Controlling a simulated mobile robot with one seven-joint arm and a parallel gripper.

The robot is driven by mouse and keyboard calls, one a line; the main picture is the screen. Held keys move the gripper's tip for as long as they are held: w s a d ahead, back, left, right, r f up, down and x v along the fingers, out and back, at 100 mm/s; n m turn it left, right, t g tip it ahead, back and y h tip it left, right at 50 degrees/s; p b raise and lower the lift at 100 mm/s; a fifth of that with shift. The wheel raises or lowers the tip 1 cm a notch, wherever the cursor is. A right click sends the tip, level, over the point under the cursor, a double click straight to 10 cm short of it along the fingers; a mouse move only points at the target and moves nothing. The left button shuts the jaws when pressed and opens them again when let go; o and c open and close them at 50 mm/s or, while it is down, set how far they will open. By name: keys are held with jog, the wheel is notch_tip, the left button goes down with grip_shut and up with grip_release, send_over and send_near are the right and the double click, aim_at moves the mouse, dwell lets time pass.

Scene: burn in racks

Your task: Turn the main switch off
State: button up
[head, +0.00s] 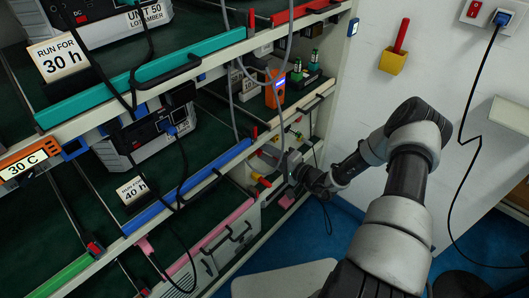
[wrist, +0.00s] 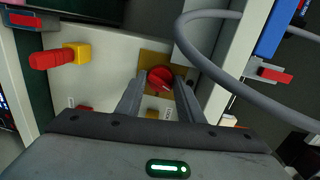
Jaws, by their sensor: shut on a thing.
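The main switch appears as a round red knob (wrist: 160,76) on a yellow-brown plate on a pale panel in the wrist view. My gripper (wrist: 161,86) has its two grey fingers on either side of this knob and is shut on it. The exact finger contact is partly hidden by the fingers. In the head view my gripper (head: 292,168) is at the right end of the rack's lower level, against the panel. The knob cannot be made out there.
A red handle on a yellow base (wrist: 62,56) sticks out left of the knob. A grey cable (wrist: 205,62) loops close by on the right. The rack holds units with hanging black cables and a pink-edged drawer (head: 222,240). Blue floor (head: 310,238) lies open in front.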

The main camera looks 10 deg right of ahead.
jog(key=shift+r+n, duration=0.15)
jog(key=shift+n, duration=1.85)
jog(key=o, duration=1)
